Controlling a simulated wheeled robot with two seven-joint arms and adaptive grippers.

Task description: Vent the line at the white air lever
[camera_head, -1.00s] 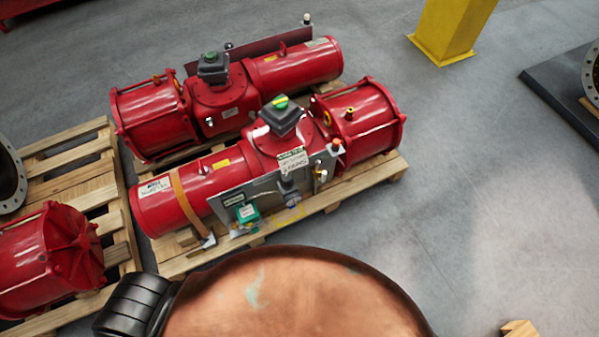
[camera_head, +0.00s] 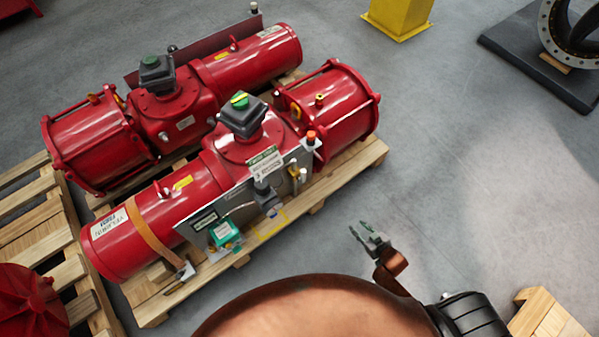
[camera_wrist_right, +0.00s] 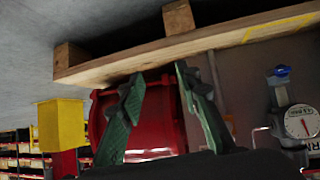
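The near red valve actuator (camera_head: 150,225) lies on a pallet, with a grey control panel (camera_head: 237,200) on its front side. Small brass and whitish fittings (camera_head: 295,172) sit at the panel's right end; I cannot tell which is the white air lever. My right gripper (camera_head: 358,229) is over the floor, right of the pallet's front edge, apart from the panel. In the right wrist view its two green fingers (camera_wrist_right: 159,80) are spread, with nothing between them. That view also shows a round white gauge (camera_wrist_right: 301,122) at the right. My left gripper is not in view.
A second red actuator (camera_head: 90,145) lies behind the near one. The pallet edge (camera_head: 345,165) shows below the panel. A yellow post (camera_head: 398,18) and a dark slab with a flange (camera_head: 530,60) stand farther back.

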